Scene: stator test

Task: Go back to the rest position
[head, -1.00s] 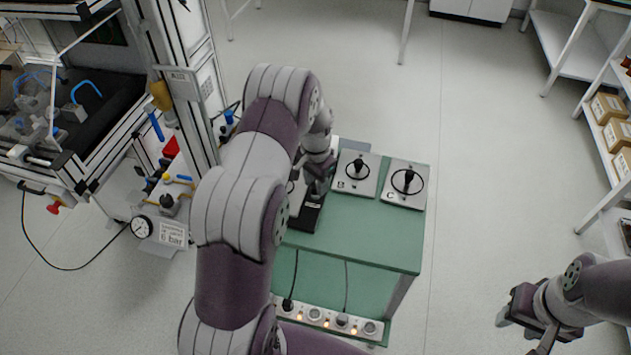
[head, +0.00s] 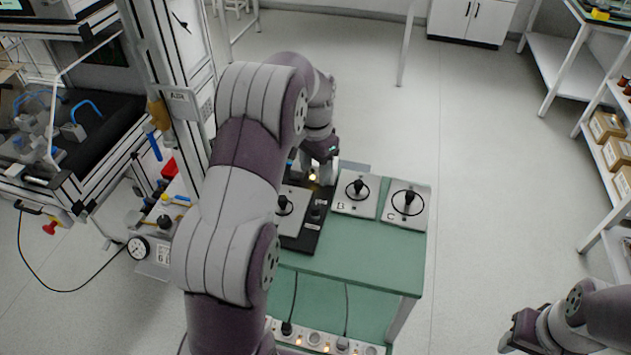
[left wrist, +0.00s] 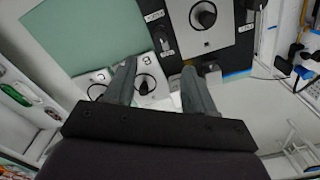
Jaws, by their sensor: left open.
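My left gripper (head: 320,168) is over the far edge of the green table (head: 370,250), behind the black test fixture (head: 300,240). In the left wrist view its two fingers (left wrist: 160,88) are spread apart with nothing between them. My left arm covers the left part of the table in the head view. My right gripper (head: 518,335) is at the lower right, off the table; its fingertips are not clear.
Plates B (head: 357,194) and C (head: 406,204), each with a black knob, lie on the table. A lamp (head: 312,177) glows yellow on the fixture. An aluminium frame (head: 165,60) stands left, shelves (head: 560,70) right. Floor between table and shelves is clear.

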